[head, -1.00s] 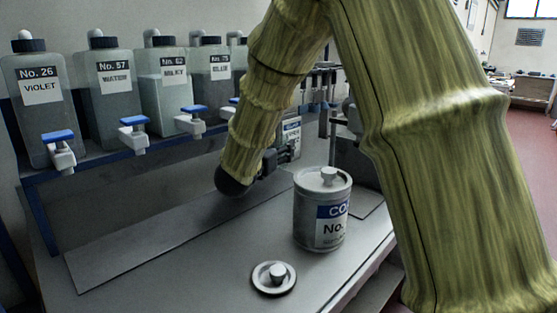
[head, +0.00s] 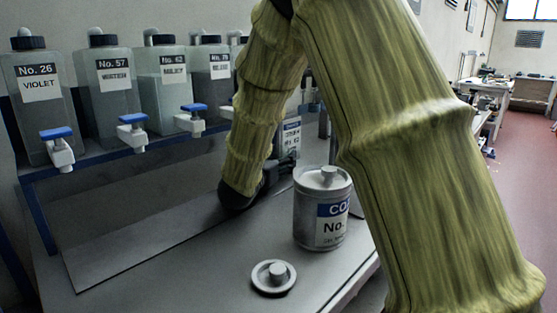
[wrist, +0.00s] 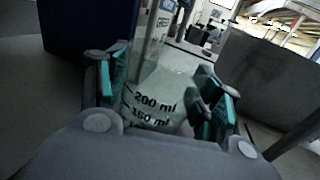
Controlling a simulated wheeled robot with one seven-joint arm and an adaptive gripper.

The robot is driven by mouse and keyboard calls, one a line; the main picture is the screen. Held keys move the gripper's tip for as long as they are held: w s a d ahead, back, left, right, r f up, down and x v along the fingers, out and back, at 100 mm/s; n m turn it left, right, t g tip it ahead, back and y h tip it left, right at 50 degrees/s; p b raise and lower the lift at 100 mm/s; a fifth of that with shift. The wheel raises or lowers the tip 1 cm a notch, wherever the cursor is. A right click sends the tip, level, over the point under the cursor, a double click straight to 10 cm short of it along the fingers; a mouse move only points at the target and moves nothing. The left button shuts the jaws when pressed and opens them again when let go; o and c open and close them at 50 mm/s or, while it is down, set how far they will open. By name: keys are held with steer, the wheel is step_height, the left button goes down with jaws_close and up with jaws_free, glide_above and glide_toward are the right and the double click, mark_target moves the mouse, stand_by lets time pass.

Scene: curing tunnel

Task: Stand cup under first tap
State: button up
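A clear measuring cup (wrist: 155,100) with 200 ml and 150 ml marks stands between the fingers of my gripper (wrist: 165,100) in the wrist view. The teal finger pads lie close on both sides of it; whether both touch it I cannot tell. In the head view my gripper (head: 280,175) is low over the bench, partly behind my arm, and the cup is hidden. A row of blue-handled taps runs along the rack: the leftmost (head: 58,148) under the No. 26 Violet bottle (head: 40,95), then another (head: 133,132), then a third (head: 190,120). No cup shows under these three.
A labelled container (head: 290,135) stands behind my gripper. The grey strip (head: 150,240) below the left taps is clear.

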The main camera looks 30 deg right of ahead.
steer(key=shift+o, duration=0.5)
steer(key=shift+r, duration=0.1)
steer(key=shift+r, duration=0.15)
steer(key=v, duration=1.2)
steer(key=shift+p, duration=0.35)
stand_by(0.5)
